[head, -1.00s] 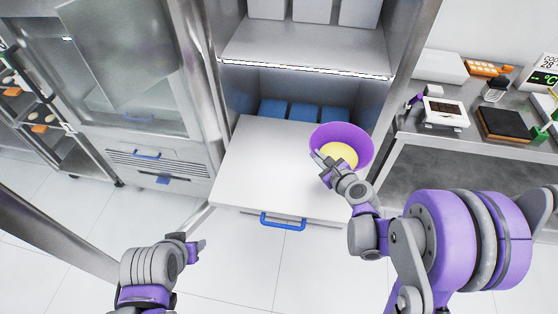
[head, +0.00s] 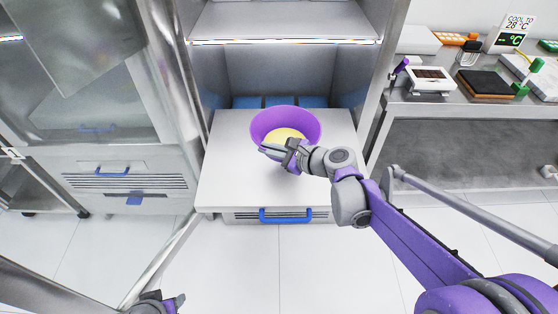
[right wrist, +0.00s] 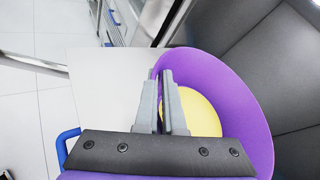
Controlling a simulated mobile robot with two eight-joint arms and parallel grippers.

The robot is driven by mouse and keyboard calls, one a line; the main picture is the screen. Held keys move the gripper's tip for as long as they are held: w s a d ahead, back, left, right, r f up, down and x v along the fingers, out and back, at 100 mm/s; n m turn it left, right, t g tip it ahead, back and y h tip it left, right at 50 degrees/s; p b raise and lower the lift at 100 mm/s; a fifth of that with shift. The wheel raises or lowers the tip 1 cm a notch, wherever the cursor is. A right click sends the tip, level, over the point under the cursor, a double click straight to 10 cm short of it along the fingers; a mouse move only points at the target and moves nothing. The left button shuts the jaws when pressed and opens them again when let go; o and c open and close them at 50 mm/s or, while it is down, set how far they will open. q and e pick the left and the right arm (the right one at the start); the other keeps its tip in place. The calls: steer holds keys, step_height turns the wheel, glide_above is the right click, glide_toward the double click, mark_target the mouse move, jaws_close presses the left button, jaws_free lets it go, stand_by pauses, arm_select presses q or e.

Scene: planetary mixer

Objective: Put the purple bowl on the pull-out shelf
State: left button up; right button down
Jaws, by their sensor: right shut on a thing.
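The purple bowl (head: 258,122), with a yellow filling inside, is upright at the back middle of the white pull-out shelf (head: 225,175). I cannot tell whether it rests on the shelf or hangs just above it. My right gripper (head: 272,153) is shut on the bowl's near rim. In the right wrist view the fingers (right wrist: 167,85) pinch the wall of the bowl (right wrist: 225,80), and the shelf (right wrist: 100,95) lies to the left. My left gripper (head: 178,301) is only partly in view at the bottom edge, low and away from the shelf.
The shelf has a blue handle (head: 285,216) at its front. Blue bins (head: 280,101) stand behind it in the cabinet, below a fixed upper shelf (head: 285,22). A metal bench (head: 430,103) with devices is at the right. The shelf's left and front parts are bare.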

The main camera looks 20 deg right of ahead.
steer(key=shift+f+b, duration=0.95)
steer(key=shift+f, duration=3.6)
steer(key=shift+a, duration=0.1)
steer(key=shift+f, duration=0.15)
steer(key=c, duration=1)
jaws_free()
